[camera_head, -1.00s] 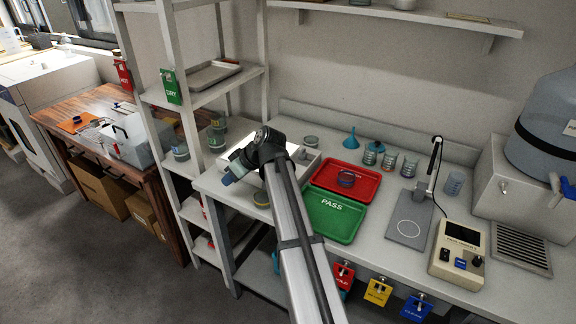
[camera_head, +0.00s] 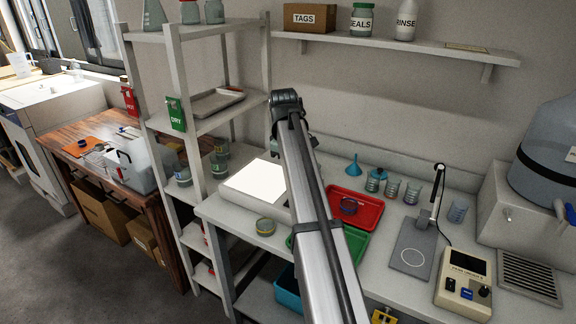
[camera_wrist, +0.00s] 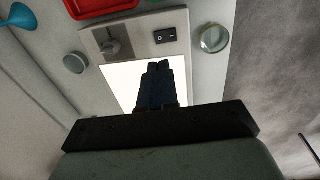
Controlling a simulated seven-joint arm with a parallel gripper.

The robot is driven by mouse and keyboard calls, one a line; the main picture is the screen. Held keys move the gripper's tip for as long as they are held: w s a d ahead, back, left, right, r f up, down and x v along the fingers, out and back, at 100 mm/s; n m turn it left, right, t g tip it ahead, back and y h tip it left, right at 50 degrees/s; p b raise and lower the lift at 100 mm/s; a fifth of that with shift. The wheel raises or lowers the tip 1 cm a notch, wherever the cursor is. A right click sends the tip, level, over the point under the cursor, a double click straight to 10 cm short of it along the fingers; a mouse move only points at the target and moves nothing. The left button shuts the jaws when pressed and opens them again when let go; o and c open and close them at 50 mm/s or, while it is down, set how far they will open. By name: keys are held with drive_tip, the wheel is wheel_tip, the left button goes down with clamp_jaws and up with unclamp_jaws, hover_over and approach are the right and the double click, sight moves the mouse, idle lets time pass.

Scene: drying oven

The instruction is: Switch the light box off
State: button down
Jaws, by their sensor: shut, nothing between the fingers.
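The light box (camera_head: 257,182) stands on the left end of the bench, its top panel glowing bright white. In the wrist view the lit panel (camera_wrist: 119,84) is partly hidden behind my gripper (camera_wrist: 159,64). My gripper's fingers are shut together and empty, over the panel in the picture and apart from the switch. In the head view my arm end stands high, its fingers not clearly seen.
A red tray (camera_head: 367,207) and a partly hidden green tray (camera_head: 355,243) lie right of the light box. A round jar (camera_head: 266,227) sits near the box's front edge. A blue funnel (camera_head: 354,168) and several beakers stand behind. A shelf rack (camera_head: 178,101) rises at left.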

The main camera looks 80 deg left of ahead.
drive_tip(key=f, duration=0.7)
drive_tip(key=w+a+f, duration=0.1)
drive_tip(key=f, duration=0.2)
drive_tip(key=shift+f, duration=0.4)
